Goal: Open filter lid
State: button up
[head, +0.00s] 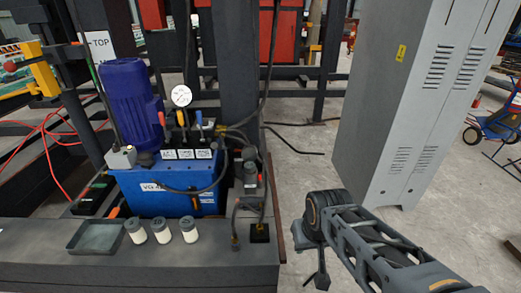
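A blue hydraulic unit (170,190) stands on a dark bench, with a blue motor (130,98) on top. A grey cap-like part (121,157) sits on the unit's top at the left, next to the motor; it may be the filter lid, but I cannot tell for sure. It looks seated on its base. My gripper (318,280) hangs at the lower right, pointing down, well to the right of the unit and apart from it. Its fingertips are small and dark, and I cannot tell whether they are open or shut.
A dark shallow tray (73,251) and three white cylinders with dark tops (162,234) stand at the bench front. A gauge (181,96), levers and hoses crowd the unit's top and right side. A grey cabinet (400,110) stands at right; the floor between is mostly clear.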

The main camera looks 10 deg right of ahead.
aim_at(249, 154)
jog(key=z, duration=1.75)
jog(key=i, duration=2.55)
jog(key=u, duration=3.75)
jog(key=i, duration=0.55)
